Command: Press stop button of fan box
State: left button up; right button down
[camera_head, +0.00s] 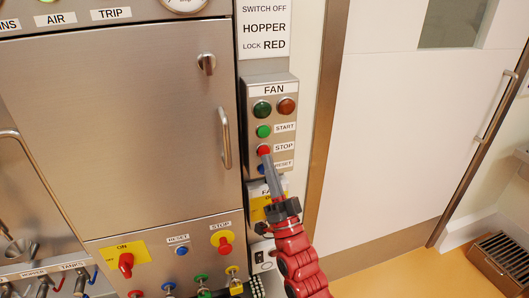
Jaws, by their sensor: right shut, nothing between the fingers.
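The fan box (287,128) is a grey box labelled FAN on the panel's right side. It has a dark green lamp and a brownish red lamp on top, a green START button (264,131), a red STOP button (263,149) and a blue RESET button (261,168). My right gripper (265,157) is shut and empty, reaching up from below on a red arm. Its fingertips overlap the lower edge of the STOP button; I cannot tell whether they touch it. The fingers partly cover the RESET button. My left gripper is not in view.
A steel cabinet door (120,110) with a handle (225,138) stands left of the fan box. Below it are a red ON knob (126,262), another red stop button (224,244) and several small valves. A white door (400,130) is at the right.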

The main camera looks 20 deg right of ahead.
jog(key=s, duration=0.5)
jog(key=shift+d, duration=0.1)
dwell(0.7)
